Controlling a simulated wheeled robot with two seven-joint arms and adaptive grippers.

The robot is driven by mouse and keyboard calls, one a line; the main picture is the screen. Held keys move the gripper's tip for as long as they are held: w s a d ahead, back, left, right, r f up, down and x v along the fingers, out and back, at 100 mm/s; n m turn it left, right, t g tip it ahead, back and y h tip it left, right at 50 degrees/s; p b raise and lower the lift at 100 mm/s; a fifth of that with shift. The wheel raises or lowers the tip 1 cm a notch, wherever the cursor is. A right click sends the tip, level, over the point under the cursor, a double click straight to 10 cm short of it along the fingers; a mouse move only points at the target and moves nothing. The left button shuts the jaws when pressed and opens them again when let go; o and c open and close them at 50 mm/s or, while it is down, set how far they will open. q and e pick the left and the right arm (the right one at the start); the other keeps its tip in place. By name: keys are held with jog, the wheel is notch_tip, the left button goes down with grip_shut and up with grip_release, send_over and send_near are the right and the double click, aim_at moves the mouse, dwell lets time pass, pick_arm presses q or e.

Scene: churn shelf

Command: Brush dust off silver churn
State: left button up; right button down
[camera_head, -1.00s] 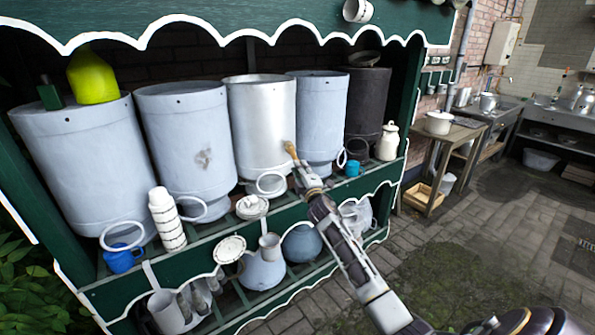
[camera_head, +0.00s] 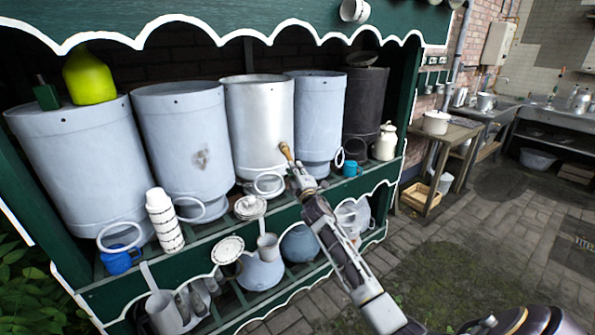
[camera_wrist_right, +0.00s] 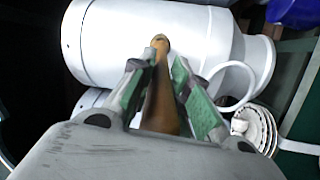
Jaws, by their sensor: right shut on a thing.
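The silver churn (camera_head: 258,118) stands in the middle of the shelf's upper row, between pale blue-grey churns; a pale churn body fills the upper part of the right wrist view (camera_wrist_right: 150,45). My right gripper (camera_head: 300,178) is in front of the churn's lower right side. It is shut on a tan brush (camera_head: 288,155), seen between the green-padded fingers in the right wrist view (camera_wrist_right: 162,95). The brush tip overlaps the churn's lower right edge in the head view; I cannot tell whether it touches. Dust is not clear on the silver churn. My left gripper is not in view.
A dark churn (camera_head: 366,112), a blue mug (camera_head: 352,168) and a cream can (camera_head: 386,142) stand to the right on the shelf. Paved floor (camera_head: 310,305) is open at right.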

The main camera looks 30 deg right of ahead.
jog(key=shift+a, duration=1.3)
jog(key=shift+s, duration=0.25)
jog(key=shift+s+d+p, duration=0.15)
jog(key=shift+s+p, duration=0.3)
jog(key=shift+s, duration=0.95)
jog(key=shift+s+d+p, duration=0.1)
jog(key=shift+s+p, duration=0.3)
jog(key=shift+s, duration=1)
jog(key=shift+s+d+r+p, duration=0.15)
jog(key=shift+s+p, duration=0.3)
jog(key=shift+s, duration=1.05)
